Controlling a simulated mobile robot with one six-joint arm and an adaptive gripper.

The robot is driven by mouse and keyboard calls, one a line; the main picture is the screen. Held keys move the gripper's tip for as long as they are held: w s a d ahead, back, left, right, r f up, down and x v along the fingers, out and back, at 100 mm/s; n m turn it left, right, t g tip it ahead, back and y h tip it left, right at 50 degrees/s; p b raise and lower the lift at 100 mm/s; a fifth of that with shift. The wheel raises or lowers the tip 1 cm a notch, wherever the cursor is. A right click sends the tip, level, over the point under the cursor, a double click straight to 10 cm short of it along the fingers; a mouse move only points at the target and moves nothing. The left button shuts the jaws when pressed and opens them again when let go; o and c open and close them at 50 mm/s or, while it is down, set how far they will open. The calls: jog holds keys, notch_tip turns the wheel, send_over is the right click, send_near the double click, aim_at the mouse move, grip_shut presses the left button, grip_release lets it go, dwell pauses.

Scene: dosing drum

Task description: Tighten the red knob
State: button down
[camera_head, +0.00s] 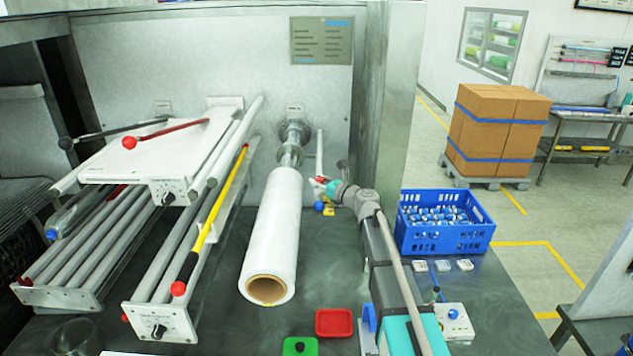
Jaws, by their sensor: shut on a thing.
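My arm reaches from the lower right to the back of the bench. My gripper (320,184) is small in view there, right of the white film roll (272,225) and its chuck. The gripper is shut on a small red part, which I take to be the red knob (318,181). The fingers cover most of it, so its seating and turn cannot be seen. A blue ball knob (319,206) and a yellow piece (328,210) sit just below the gripper.
Roller frames (165,318) stand at left, with a red-balled lever (129,142) and a yellow bar (215,210). A blue crate (445,238) of small items stands right of my arm.

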jog(key=shift+s+f+m+t+h, duration=0.1)
jog(key=shift+s+m+t+h, duration=0.05)
jog(key=shift+m+t+h, duration=1.1)
jog(key=shift+h, duration=0.35)
jog(key=shift+c, duration=1.9)
grip_release()
jog(key=shift+d, duration=0.1)
jog(key=v, duration=1.2)
